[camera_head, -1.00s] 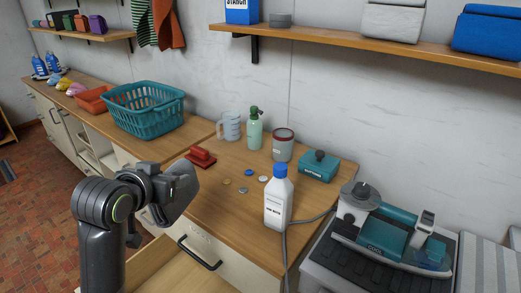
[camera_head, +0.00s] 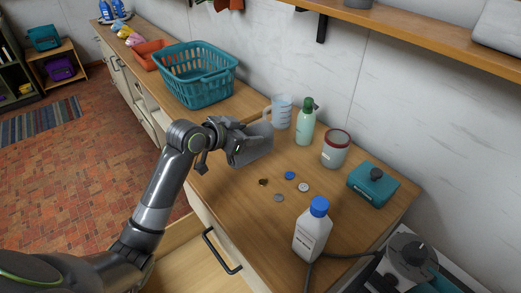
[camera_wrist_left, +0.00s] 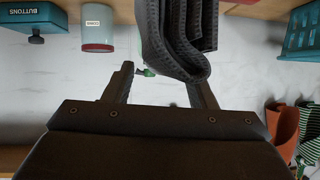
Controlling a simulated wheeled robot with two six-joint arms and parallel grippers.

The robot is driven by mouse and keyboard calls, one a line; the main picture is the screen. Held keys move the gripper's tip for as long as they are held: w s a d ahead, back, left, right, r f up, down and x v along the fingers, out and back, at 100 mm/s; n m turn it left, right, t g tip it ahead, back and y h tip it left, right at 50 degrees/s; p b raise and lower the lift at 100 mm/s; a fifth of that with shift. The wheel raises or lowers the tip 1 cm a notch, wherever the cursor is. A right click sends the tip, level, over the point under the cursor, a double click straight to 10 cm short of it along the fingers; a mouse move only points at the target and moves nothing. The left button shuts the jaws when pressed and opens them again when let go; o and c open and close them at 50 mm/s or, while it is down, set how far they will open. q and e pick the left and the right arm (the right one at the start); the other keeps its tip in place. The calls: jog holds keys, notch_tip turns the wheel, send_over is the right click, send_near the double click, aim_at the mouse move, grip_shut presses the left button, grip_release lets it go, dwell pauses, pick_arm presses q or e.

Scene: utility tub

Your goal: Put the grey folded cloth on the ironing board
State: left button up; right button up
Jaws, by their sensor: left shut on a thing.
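My left gripper (camera_wrist_left: 163,88) is shut on a dark grey folded cloth (camera_wrist_left: 178,45), whose stacked folds show between and beyond the fingers in the left wrist view. In the head view, my left gripper (camera_head: 236,140) and the grey cloth (camera_head: 256,150) are over the left part of the wooden counter (camera_head: 240,205). The exact gap between cloth and counter cannot be told. I cannot make out an ironing board in the current views. My right gripper is not in view.
A teal basket (camera_head: 198,85) stands behind the gripper. A jug (camera_head: 282,112), green spray bottle (camera_head: 306,122), red-lidded jar (camera_head: 335,150), teal box (camera_head: 372,188) and white bottle (camera_head: 312,235) stand on the counter. An open drawer (camera_head: 180,262) juts out below.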

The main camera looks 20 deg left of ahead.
pick_arm(q)
jog(key=shift+f, duration=2.65)
jog(key=o, duration=1.4)
jog(key=shift+f, duration=0.15)
jog(key=shift+o, duration=0.2)
